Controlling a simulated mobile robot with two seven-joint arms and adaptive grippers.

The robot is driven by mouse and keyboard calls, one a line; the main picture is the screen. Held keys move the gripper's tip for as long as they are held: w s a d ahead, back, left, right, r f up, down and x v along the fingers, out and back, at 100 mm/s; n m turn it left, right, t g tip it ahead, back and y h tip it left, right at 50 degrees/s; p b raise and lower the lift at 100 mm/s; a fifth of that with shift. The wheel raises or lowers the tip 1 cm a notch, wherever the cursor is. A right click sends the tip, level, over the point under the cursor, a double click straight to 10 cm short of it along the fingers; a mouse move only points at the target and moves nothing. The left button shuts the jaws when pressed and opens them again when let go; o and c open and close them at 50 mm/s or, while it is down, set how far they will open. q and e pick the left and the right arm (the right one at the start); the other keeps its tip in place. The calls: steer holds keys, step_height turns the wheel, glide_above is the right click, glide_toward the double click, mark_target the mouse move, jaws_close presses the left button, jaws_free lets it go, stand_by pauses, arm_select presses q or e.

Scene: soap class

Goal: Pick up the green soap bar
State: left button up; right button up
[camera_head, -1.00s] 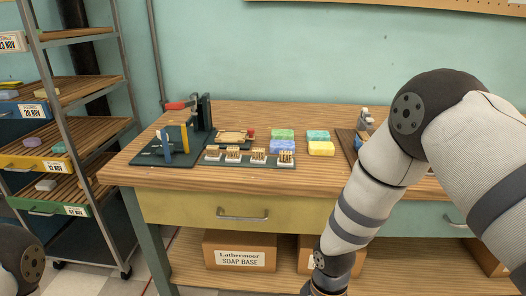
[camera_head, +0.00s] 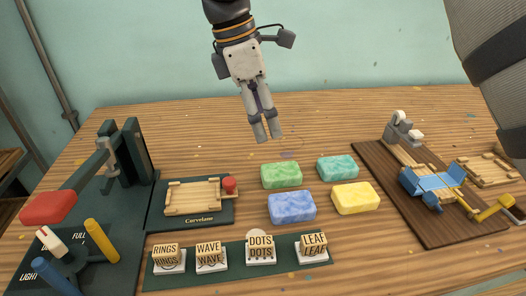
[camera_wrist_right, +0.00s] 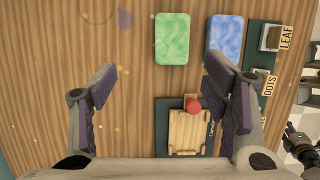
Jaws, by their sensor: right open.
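The green soap bar (camera_head: 281,175) lies on the wooden table, at the back left of a group of soap bars. My right gripper (camera_head: 267,138) hangs above the table, behind the green bar in the head view, with its fingers pointing down. In the right wrist view the gripper (camera_wrist_right: 162,66) is open and empty. The green bar (camera_wrist_right: 172,38) shows there beyond the fingertips, apart from them. My left gripper is not in view.
A teal bar (camera_head: 337,167), a blue bar (camera_head: 292,207) and a yellow bar (camera_head: 356,197) lie close by. A stamp rack (camera_head: 236,262) is in front. A dark press (camera_head: 112,205) stands left, a wooden board with a blue tool (camera_head: 432,182) right.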

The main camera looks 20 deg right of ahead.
mark_target(281, 170)
steer(key=x, duration=0.4)
steer(key=s+x, duration=0.1)
steer(key=x, duration=0.2)
steer(key=s+x, duration=0.1)
steer(key=x, duration=0.3)
steer(key=shift+f+p, duration=0.25)
steer(key=shift+p, duration=0.05)
steer(key=c, duration=1.3)
